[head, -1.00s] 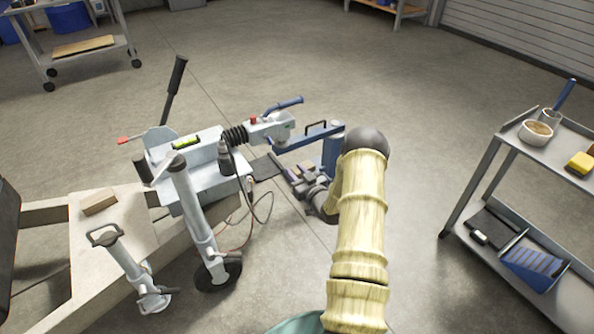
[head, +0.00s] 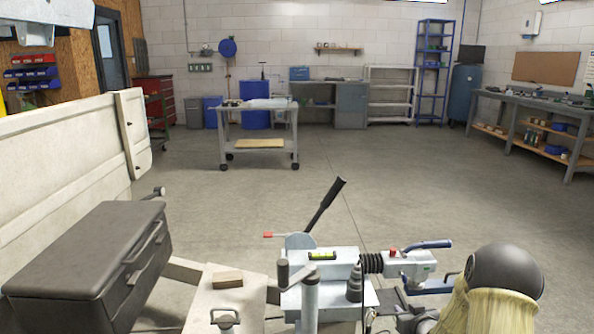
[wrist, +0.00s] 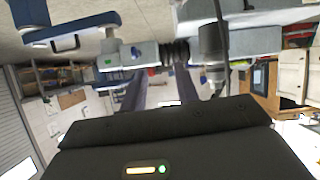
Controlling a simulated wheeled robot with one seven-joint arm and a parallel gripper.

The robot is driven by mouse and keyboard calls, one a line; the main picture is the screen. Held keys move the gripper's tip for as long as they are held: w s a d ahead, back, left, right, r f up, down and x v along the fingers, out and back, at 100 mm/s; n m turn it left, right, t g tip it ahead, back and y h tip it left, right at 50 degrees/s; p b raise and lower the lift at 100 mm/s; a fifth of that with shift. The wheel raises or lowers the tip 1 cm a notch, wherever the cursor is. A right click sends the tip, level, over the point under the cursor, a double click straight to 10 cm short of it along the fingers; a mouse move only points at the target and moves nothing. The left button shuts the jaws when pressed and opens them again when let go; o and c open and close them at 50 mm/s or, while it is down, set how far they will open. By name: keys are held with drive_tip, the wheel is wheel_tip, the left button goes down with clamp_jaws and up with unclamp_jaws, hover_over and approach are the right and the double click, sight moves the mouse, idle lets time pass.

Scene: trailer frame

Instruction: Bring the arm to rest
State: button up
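My arm's cream sleeve (head: 482,312) and dark rounded joint (head: 505,271) show at the bottom right of the head view. My gripper (wrist: 160,88) shows in the wrist view with two dark fingers apart and nothing between them. It is open and empty. In the head view it is mostly cut off by the bottom edge. It is close to the trailer coupling (head: 408,265), which has a blue handle and a red knob. The coupling also shows at the top of the wrist view (wrist: 142,52); no contact is visible.
The trailer frame carries a wooden block (head: 228,279), a spirit level (head: 322,256) and a black lever (head: 326,205). A dark toolbox (head: 75,262) is at the left. A wheeled cart (head: 258,128) stands farther back. A workbench (head: 530,104) lines the right. The middle floor is clear.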

drive_tip(key=s+a+r+g+p, duration=0.1)
drive_tip(key=s+a+r+g, duration=0.25)
drive_tip(key=s+a, duration=0.45)
drive_tip(key=s+a+r+m+g, duration=0.1)
drive_tip(key=s+a+r+g, duration=0.3)
drive_tip(key=s, duration=0.8)
drive_tip(key=s+a+r+g+p, duration=0.1)
drive_tip(key=s+a+r+g, duration=0.3)
drive_tip(key=s, duration=0.6)
wheel_tip(320, 180, up, 38)
drive_tip(key=t+p, duration=0.1)
drive_tip(key=p, duration=3.6)
drive_tip(key=shift+w+a, duration=0.3)
drive_tip(key=shift+w, duration=0.1)
drive_tip(key=shift+d, duration=0.1)
